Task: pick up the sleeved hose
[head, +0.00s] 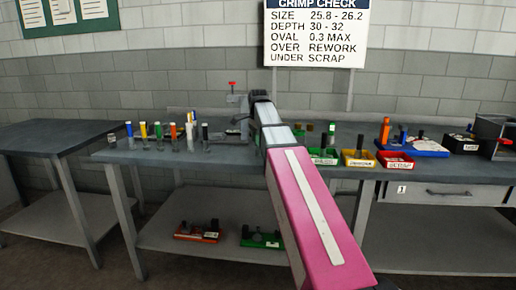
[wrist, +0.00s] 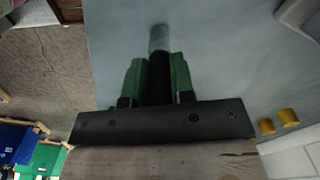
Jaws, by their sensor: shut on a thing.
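In the wrist view, a black hose (wrist: 159,75) with a grey metal sleeve (wrist: 159,38) on its far end lies between the green finger pads of my gripper (wrist: 158,72). The pads are shut on the black part, and the sleeve sticks out past them. The grey bench top is behind it; I cannot tell whether the hose touches it. In the head view, my arm reaches over the bench and hides the gripper and held hose. Several upright pieces with coloured tops, one of them orange (head: 173,131), stand in a row on the bench's left part.
A bench press with a red handle (head: 232,84) stands beside my arm. Green (head: 322,160), yellow (head: 358,163) and red (head: 395,166) bins line the bench front to the right. A bare dark table (head: 50,137) stands at left.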

